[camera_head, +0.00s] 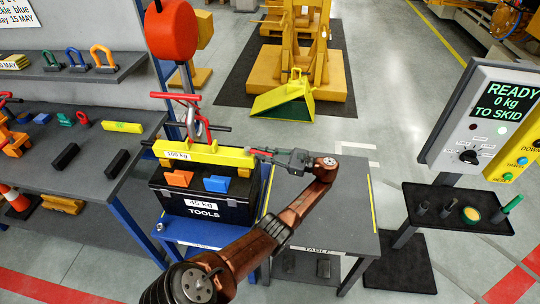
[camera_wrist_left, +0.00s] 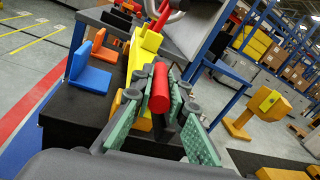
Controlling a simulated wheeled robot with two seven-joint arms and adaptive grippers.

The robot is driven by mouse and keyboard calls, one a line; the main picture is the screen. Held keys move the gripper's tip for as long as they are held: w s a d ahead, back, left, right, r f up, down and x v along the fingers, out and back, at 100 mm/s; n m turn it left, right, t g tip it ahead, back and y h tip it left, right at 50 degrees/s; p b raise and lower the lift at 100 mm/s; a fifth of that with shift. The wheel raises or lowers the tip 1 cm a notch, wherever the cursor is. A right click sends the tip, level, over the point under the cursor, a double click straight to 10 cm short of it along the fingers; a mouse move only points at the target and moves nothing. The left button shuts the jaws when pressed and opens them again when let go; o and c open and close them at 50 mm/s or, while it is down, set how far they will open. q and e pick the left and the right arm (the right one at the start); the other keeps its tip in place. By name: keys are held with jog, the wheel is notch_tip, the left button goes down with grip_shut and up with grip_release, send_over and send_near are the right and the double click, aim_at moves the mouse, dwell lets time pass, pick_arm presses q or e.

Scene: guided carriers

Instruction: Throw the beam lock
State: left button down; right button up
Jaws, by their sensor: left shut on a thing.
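The yellow beam (camera_head: 222,156), labelled 100 kg, lies across the top of the black tool case (camera_head: 232,211). It also shows in the left wrist view (camera_wrist_left: 136,68). My left gripper (camera_head: 264,153) is at the beam's right end. In the left wrist view its green pads (camera_wrist_left: 162,92) are shut around a red cylindrical handle (camera_wrist_left: 160,80), which I take for the beam lock's handle. The head view shows only a little red there. An orange bracket (camera_head: 178,178) and a blue bracket (camera_head: 216,184) sit at the case's front. My right gripper is not in view.
A red hoist block (camera_head: 170,32) hangs above, with a grey hook and red bars (camera_head: 188,106) over the beam. The grey table (camera_head: 335,215) is bare beside the case. A display post (camera_head: 500,105) reads READY, 0 kg, TO SKID. Shelves with shackles (camera_head: 80,62) stand left.

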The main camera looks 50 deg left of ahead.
pick_arm(q)
jog(key=shift+s+a, duration=0.1)
jog(key=shift+a, duration=0.05)
jog(key=c, duration=2.1)
grip_release()
jog(key=shift+s+a, duration=0.1)
jog(key=shift+a, duration=0.05)
jog(key=shift+o, duration=1.1)
jog(key=shift+d, duration=0.2)
jog(key=shift+w, duration=0.2)
jog(key=v, duration=0.7)
jog(key=shift+d, duration=0.25)
jog(key=shift+w, duration=0.1)
jog(key=shift+r, duration=0.1)
